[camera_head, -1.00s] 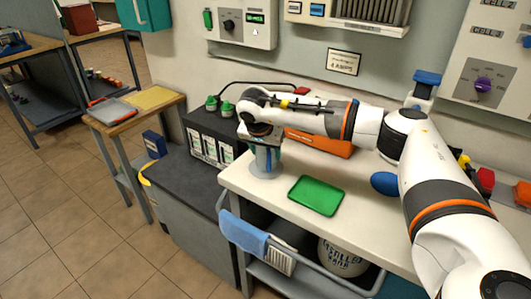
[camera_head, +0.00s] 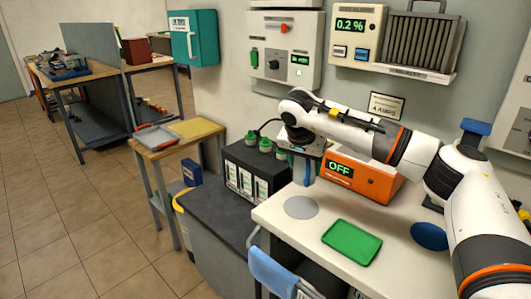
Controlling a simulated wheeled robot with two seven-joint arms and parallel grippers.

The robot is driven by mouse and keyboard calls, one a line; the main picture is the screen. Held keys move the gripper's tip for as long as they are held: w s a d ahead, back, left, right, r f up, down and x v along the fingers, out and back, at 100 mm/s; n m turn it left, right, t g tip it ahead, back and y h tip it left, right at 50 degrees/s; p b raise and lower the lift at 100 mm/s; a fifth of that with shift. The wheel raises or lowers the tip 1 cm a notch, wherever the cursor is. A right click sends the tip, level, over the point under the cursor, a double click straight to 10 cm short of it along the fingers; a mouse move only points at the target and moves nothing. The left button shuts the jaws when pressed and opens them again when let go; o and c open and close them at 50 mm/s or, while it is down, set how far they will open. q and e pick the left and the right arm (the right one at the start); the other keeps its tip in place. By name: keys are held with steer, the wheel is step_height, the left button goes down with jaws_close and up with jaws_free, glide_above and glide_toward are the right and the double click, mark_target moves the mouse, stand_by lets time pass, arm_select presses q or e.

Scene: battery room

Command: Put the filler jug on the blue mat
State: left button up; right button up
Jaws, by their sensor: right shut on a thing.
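My right gripper (camera_head: 302,150) reaches in from the right and is raised above the back left of the white bench. It is shut on the filler jug (camera_head: 307,172), whose blue part hangs below the jaws; the gripper and wrist hide most of the rest. A grey round patch (camera_head: 301,207) lies bare on the bench below it. The blue mat (camera_head: 430,236) is a dark blue round piece at the bench's right, apart from the jug and close to my right arm. My left gripper is not in view.
A green tray (camera_head: 352,242) lies between the grey patch and the blue mat. An orange unit reading OFF (camera_head: 365,182) stands behind, under my forearm. A black battery box with green caps (camera_head: 256,170) stands left of the bench. A blue cloth (camera_head: 272,272) hangs at the front.

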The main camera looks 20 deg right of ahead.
steer(key=shift+r, duration=0.25)
steer(key=shift+s+a, duration=0.15)
steer(key=shift+a, duration=0.2)
steer(key=s+a+f+n+t+y+p, duration=0.1)
steer(key=s+a+f+n, duration=0.1)
steer(key=s+a+n, duration=0.3)
steer(key=s+a+f+n+y+p, duration=0.2)
steer(key=s+a+n, duration=0.3)
steer(key=s+a, duration=0.7)
steer(key=shift+s+a+f+n+t+y, duration=0.15)
steer(key=shift+s+f+n+t+y, duration=0.2)
steer(key=shift+s, duration=0.6)
steer(key=shift+r, duration=0.1)
